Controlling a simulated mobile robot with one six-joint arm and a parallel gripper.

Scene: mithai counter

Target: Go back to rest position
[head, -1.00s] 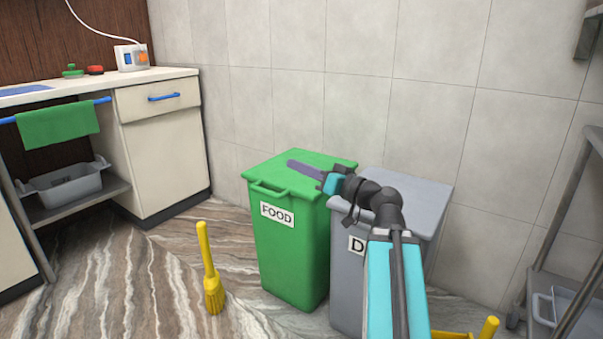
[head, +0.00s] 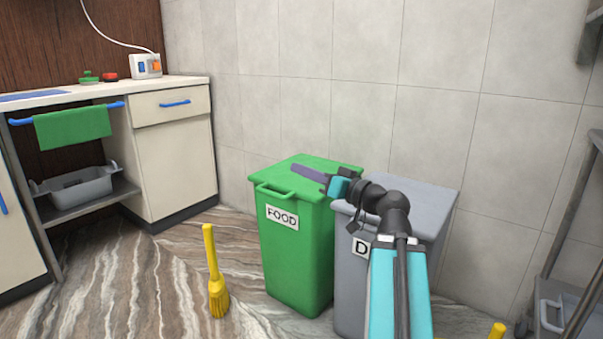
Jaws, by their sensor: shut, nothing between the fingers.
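My gripper (head: 309,173) is at the end of my arm, which reaches up from the lower right of the head view. Its purple fingers point left and lie, in the picture, over the lid of the green bin. The fingers are together and hold nothing that I can see. I cannot tell the height of the fingers above the lid.
The green FOOD bin (head: 293,255) stands beside a grey bin (head: 349,285), partly hidden by my arm. A yellow brush (head: 215,275) stands on the marbled floor at left. A counter (head: 165,130) with a green towel (head: 72,127) is at left, a metal rack (head: 572,215) at right.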

